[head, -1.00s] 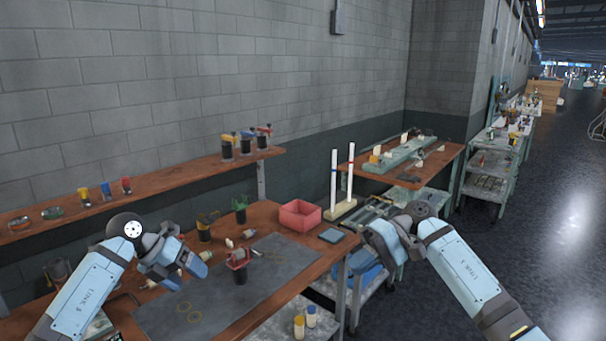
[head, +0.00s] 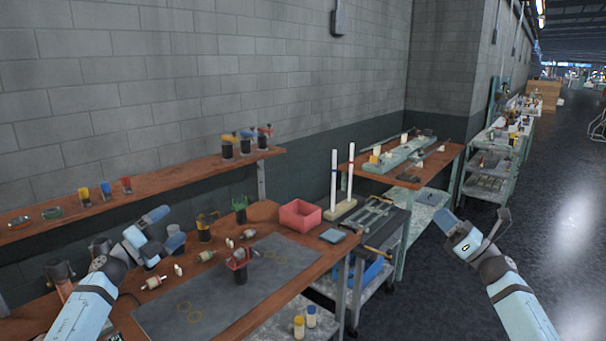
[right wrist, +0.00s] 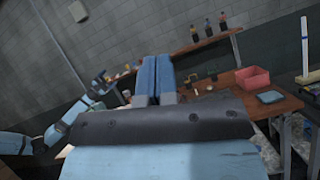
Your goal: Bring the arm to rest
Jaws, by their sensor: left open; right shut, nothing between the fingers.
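My right arm is raised over the open floor, right of the wheeled cart. Its gripper (head: 453,226) holds nothing. In the right wrist view its two blue fingers (right wrist: 156,62) lie side by side, shut. My left gripper (head: 168,226) is open and empty above the left part of the wooden bench (head: 268,212). Its fingers are apart, and no object shows between them. My left arm also shows at the left of the right wrist view.
A red bin (head: 300,214), small glass parts and a dark mat (head: 205,295) are on the bench. A cart (head: 372,232) and a stand with two white posts (head: 341,210) are to its right. A shelf (head: 160,190) runs along the wall.

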